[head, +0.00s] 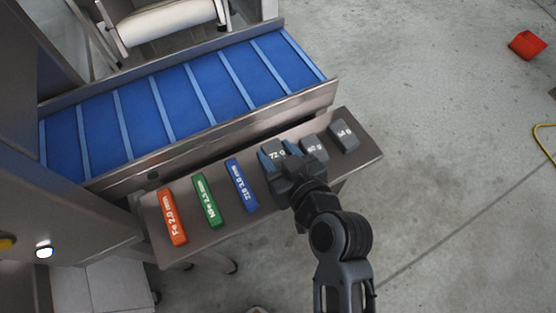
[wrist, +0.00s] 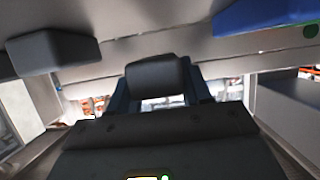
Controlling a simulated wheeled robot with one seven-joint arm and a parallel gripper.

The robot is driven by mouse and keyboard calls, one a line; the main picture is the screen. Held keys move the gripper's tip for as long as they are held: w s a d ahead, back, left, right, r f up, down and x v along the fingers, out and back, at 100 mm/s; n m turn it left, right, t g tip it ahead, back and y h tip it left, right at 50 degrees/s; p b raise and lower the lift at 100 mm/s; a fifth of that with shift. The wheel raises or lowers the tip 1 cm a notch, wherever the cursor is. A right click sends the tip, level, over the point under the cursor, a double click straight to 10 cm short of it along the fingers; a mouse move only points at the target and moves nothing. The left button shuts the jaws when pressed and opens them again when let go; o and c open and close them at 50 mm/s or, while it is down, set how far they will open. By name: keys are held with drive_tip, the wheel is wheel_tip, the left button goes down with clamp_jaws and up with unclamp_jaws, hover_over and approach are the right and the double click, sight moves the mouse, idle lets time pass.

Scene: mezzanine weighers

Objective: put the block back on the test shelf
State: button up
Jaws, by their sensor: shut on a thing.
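A grey block labelled 72 g (head: 275,153) is between the fingers of my gripper (head: 280,158), which is shut on it. In the wrist view the same dark block (wrist: 157,77) sits between the two fingers. The steel test shelf (head: 365,153) runs along the front of the conveyor. The block is over or on this shelf, between the blue test piece (head: 242,185) and another grey block (head: 314,149). Whether its underside touches the shelf I cannot tell. My gripper and arm hide part of the block and shelf.
An orange test piece (head: 173,217), a green one (head: 207,201) and a grey block (head: 344,136) at the right end also lie on the shelf. The blue conveyor belt (head: 175,103) is behind. A red box (head: 527,44) is on the open floor.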

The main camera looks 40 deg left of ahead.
sight(278, 164)
drive_tip(key=shift+f, duration=1.6)
drive_tip(key=shift+f+b, duration=0.2)
drive_tip(key=shift+b, duration=0.15)
drive_tip(key=o, duration=1.2)
drive_tip(key=shift+r, duration=0.15)
drive_tip(key=shift+d+r+p, duration=0.1)
drive_tip(key=shift+r+p, duration=0.05)
drive_tip(key=shift+p, duration=0.15)
drive_tip(key=v, duration=1.1)
drive_tip(key=shift+s+d+r, duration=0.1)
drive_tip(key=shift+s+d, duration=0.15)
drive_tip(key=shift+d, duration=0.05)
